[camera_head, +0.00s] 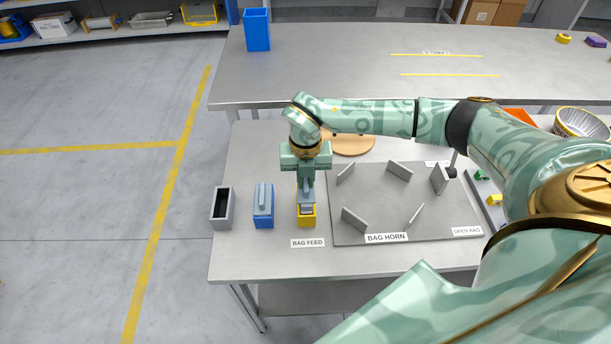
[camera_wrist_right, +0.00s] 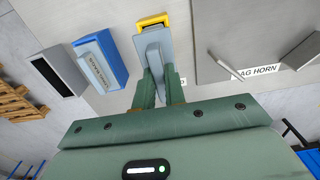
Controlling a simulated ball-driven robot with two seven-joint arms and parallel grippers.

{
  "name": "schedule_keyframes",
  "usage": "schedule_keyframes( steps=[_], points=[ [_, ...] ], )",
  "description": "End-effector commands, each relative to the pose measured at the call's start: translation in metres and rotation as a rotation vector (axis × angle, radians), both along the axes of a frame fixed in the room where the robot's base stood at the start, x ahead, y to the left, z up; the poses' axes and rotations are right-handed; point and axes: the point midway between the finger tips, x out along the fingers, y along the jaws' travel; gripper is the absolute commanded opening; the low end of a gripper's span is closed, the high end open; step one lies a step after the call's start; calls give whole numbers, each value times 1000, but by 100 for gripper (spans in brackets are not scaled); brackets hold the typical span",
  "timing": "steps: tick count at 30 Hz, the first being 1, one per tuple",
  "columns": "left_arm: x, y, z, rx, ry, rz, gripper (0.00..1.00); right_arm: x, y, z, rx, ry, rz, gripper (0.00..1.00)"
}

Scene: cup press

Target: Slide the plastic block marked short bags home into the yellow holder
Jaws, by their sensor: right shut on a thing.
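My right gripper (camera_head: 306,182) is shut on a grey-blue plastic block (camera_head: 306,195), directly above the yellow holder (camera_head: 306,220). In the right wrist view the block (camera_wrist_right: 151,45) stretches from between my fingers (camera_wrist_right: 160,88) to the yellow holder (camera_wrist_right: 152,18), and its far end is at the holder's opening. I cannot tell how deep it sits. No marking is readable on the held block, so I cannot confirm that it says short bags. My left gripper is not in view.
Left of the yellow holder stands a blue holder (camera_head: 263,219) with another grey-blue block (camera_head: 263,195) in it. Further left is a grey, dark-hollowed holder (camera_head: 220,218). To the right lies a grey board (camera_head: 385,210) with several upright plates. The table's front left is clear.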

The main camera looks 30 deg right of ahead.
Motion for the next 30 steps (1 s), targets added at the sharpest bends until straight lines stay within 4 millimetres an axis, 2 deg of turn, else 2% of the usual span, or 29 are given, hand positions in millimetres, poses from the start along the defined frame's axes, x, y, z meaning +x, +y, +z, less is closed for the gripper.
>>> schedule_keyframes(
  steps=[30],
  points=[
    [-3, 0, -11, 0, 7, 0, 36, 0, 0, -26, 1, 1, 1, 0]
  ],
)
